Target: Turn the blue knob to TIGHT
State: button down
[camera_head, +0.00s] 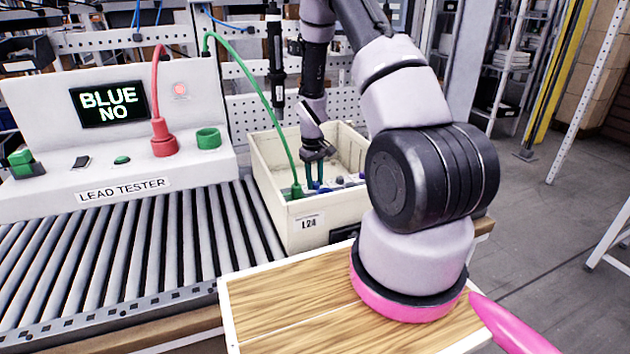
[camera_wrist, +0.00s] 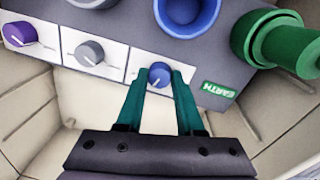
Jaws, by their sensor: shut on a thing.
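The blue knob (camera_wrist: 159,75) sits on a white plate of a grey panel in the wrist view, with a white pointer line towards its lower left. My gripper (camera_wrist: 160,78) has its two green fingers closed on either side of the knob. In the head view my gripper (camera_head: 316,182) reaches down into the cream bin (camera_head: 305,228) labelled L24, and the knob is hard to make out there. No TIGHT marking is readable in either view.
Grey (camera_wrist: 89,53) and purple (camera_wrist: 20,34) knobs stand left of the blue one. A blue socket (camera_wrist: 187,14) and a green plug (camera_wrist: 280,42) by an EARTH label are close by. The lead tester (camera_head: 110,125) reads BLUE NO. The bin walls surround my gripper.

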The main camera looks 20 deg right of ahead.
jog(key=m, duration=0.3)
jog(key=shift+m, duration=0.3)
jog(key=shift+w+m, duration=0.1)
jog(key=shift+m, duration=1.8)
jog(key=c, duration=0.5)
grip_release()
jog(key=shift+c, duration=0.2)
jog(key=shift+r, duration=0.1)
notch_tip(320, 180, up, 11)
jog(key=shift+a+f, duration=0.2)
jog(key=shift+w, duration=0.1)
